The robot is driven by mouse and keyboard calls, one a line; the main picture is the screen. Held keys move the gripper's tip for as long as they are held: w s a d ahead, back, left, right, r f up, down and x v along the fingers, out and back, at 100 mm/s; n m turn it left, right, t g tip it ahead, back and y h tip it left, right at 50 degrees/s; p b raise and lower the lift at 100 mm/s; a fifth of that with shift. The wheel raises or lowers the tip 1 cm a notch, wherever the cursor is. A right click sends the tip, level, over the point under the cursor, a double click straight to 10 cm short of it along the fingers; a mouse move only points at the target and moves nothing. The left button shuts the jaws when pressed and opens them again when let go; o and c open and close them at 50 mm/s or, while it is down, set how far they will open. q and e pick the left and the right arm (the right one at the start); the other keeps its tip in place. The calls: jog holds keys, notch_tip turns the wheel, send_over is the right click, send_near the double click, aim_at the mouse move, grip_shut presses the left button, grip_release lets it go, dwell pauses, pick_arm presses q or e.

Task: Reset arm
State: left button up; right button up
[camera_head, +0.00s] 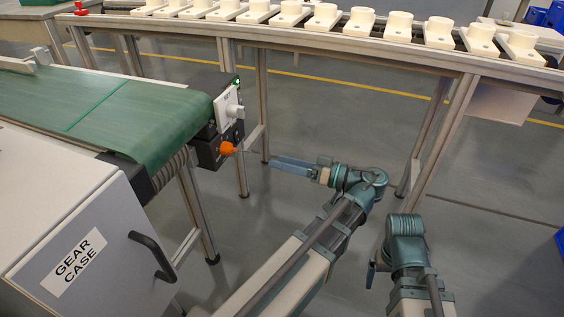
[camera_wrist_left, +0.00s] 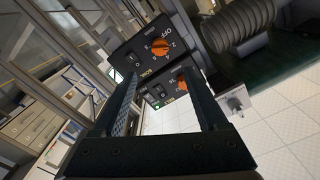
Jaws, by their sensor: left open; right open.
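My left gripper (camera_head: 272,164) reaches left over the floor, just right of the conveyor's end. Its two fingers stand apart with nothing held between them; they also show in the left wrist view (camera_wrist_left: 160,95). A dark control box (camera_head: 207,150) with an orange knob (camera_head: 227,148) is beyond the fingertips, apart from them as far as I can tell. The left wrist view shows black panels with two orange dials (camera_wrist_left: 160,47) and switches. My right gripper (camera_head: 372,273) hangs low beside its wrist, with nothing seen in it; its fingers are mostly hidden.
A green conveyor belt (camera_head: 140,110) and a grey case labelled GEAR CASE (camera_head: 75,215) with a black handle (camera_head: 152,255) stand at left. A white plate marked SET (camera_head: 229,106) is at the belt's end. A rail (camera_head: 300,38) with several cream sockets crosses the back.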

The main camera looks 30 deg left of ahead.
aim_at(234, 150)
pick_arm(q)
jog(key=a, duration=0.4)
jog(key=s+a, duration=0.1)
jog(key=a, duration=0.8)
jog(key=shift+s+a, duration=0.25)
jog(key=shift+a, duration=0.15)
jog(key=shift+d, duration=0.1)
